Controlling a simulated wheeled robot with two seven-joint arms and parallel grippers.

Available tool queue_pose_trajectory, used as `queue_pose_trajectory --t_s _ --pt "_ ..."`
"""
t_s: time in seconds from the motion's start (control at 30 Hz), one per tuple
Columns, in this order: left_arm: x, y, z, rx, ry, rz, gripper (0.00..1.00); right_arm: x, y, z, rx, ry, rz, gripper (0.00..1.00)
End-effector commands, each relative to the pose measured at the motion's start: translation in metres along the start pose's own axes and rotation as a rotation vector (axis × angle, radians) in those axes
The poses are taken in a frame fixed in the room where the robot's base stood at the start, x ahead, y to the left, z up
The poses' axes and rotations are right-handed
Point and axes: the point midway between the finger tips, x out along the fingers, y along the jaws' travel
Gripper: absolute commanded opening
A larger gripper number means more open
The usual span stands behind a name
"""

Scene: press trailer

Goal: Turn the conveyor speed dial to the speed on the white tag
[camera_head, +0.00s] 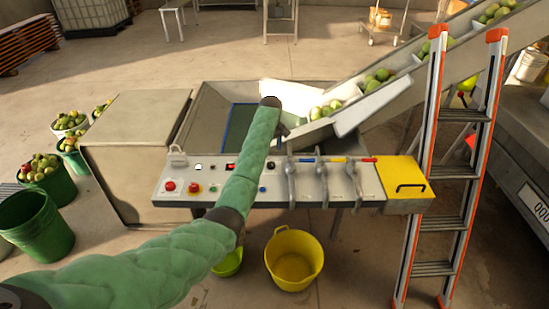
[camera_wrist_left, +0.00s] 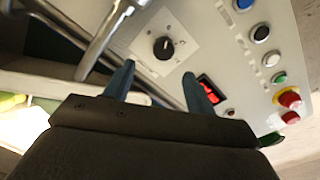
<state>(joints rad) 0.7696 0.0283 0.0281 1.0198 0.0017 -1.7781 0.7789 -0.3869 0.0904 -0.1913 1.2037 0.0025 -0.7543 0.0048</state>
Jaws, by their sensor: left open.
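The black speed dial (camera_wrist_left: 163,48) sits on a pale square plate with scale marks, on the control panel. A light pointer line shows on the knob; I cannot read its setting. My left gripper (camera_wrist_left: 158,72) is open and empty, its two blue-grey fingertips just short of the dial and apart from it. My right gripper is not in view.
The panel (camera_head: 182,200) carries a red emergency button (camera_head: 169,186) and several small buttons. Metal levers (camera_head: 322,185) stand right of my arm, close to the dial. A yellow lid (camera_head: 398,172) and a ladder (camera_head: 455,170) are further right. A yellow tub (camera_head: 293,258) stands below.

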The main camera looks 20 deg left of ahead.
Motion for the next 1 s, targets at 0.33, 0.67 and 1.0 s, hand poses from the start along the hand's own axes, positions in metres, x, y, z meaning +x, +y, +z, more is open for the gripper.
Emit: queue_pose_trajectory --t_s 0.33,0.67,1.0 --pt "-0.001 -0.002 0.002 -0.221 -0.008 -0.011 0.56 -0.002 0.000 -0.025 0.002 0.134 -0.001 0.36" --pt "0.024 -0.003 0.002 -0.248 -0.008 -0.013 0.56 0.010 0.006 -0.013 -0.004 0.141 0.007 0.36" --pt "0.068 -0.003 0.002 -0.247 -0.007 -0.011 0.56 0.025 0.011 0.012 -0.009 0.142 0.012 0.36"
